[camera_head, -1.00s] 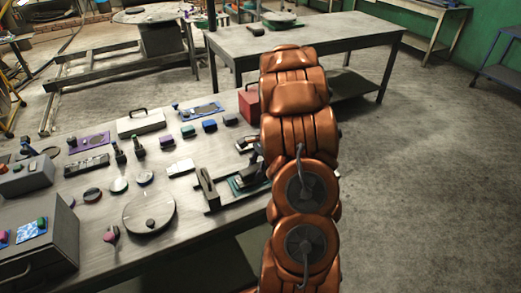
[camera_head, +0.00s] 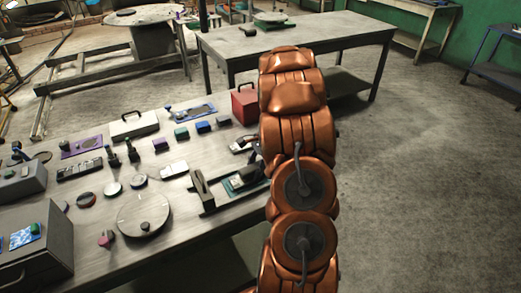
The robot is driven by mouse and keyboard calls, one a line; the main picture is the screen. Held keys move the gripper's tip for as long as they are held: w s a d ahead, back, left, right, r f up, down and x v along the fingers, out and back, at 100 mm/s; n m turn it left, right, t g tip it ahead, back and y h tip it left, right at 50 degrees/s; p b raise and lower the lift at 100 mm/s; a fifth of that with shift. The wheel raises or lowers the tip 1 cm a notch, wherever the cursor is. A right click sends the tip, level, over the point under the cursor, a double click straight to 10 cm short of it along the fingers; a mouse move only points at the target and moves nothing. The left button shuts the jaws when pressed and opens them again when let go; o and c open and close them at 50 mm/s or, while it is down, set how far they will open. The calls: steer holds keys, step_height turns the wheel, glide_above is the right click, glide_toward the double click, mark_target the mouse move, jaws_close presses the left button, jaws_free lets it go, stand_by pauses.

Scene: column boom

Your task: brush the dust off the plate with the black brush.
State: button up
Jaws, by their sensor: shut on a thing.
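My gripper is not in view; the orange links of my own arm hide what lies behind them. I cannot make out a black brush for certain. A small dark object (camera_head: 248,31) lies on the far table, beside a flat green piece (camera_head: 270,19) with something on it; it is too small to identify. A round grey disc (camera_head: 130,222) with a small dark knob-like thing on it lies near the front of the near workbench. I cannot tell which thing is the plate, and no dust is discernible.
The near workbench (camera_head: 180,208) holds many small items, a red box (camera_head: 244,106), a white case (camera_head: 134,126) and a grey drawer box (camera_head: 55,245). The far table (camera_head: 320,32) is mostly bare. Open concrete floor (camera_head: 420,190) lies to the right.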

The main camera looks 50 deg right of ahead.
mark_target(247, 169)
steer(key=shift+d, duration=0.45)
steer(key=shift+w+a, duration=0.25)
steer(key=shift+a, duration=1.15)
step_height(247, 169, up, 4)
steer(key=shift+w+f+p, duration=0.15)
steer(key=shift+f+p, duration=0.05)
steer(key=shift+p, duration=0.2)
steer(key=shift+r+p, duration=0.65)
steer(key=shift+r, duration=1.55)
